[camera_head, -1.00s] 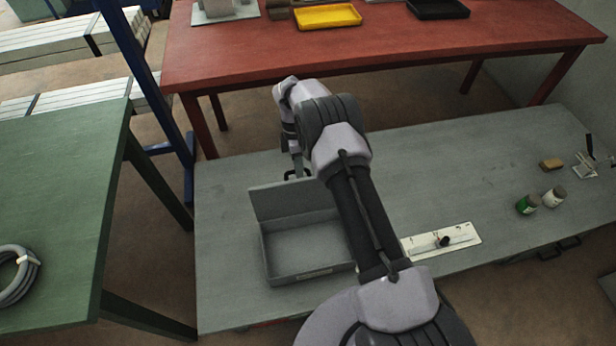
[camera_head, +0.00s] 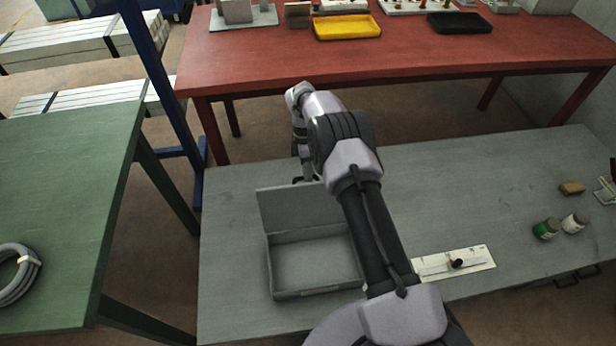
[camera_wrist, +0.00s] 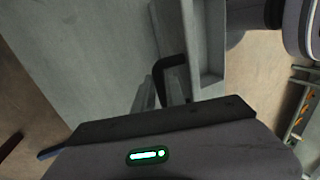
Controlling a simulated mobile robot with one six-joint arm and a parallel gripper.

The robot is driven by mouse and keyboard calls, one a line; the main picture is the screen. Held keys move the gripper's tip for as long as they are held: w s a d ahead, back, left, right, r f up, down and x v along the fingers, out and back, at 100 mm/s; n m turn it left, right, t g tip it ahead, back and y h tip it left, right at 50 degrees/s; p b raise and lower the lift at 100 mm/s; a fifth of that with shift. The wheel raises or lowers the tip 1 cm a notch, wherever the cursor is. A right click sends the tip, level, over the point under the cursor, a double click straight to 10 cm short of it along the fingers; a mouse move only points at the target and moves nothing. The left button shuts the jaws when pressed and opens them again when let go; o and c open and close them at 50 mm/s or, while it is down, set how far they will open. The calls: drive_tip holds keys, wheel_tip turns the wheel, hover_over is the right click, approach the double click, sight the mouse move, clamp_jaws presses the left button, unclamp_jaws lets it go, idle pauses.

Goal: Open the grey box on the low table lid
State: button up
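The grey box (camera_head: 318,292) stands on the low grey table (camera_head: 230,235), left of my forearm. Its lid (camera_head: 290,211) is raised steeply along the far side, and the inside shows empty where visible. My arm covers the box's right side. My gripper (camera_head: 304,178) is low behind the lid's upper edge, mostly hidden by the lid and wrist. In the wrist view a black bent bar (camera_wrist: 172,68) lies by the fingers, beside a grey panel edge. Whether the fingers are closed or touch the bar or lid is unclear.
A white plate with a black knob (camera_head: 455,263) lies right of my arm. Two small jars (camera_head: 546,229) and a tan block (camera_head: 571,188) are farther right. A red table (camera_head: 400,55) stands behind, and a green table (camera_head: 60,190) at left. The low table's middle right is clear.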

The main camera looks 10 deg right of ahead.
drive_tip(key=o, duration=0.3)
drive_tip(key=p+v, duration=0.2)
drive_tip(key=v, duration=0.5)
drive_tip(key=shift+r, duration=0.35)
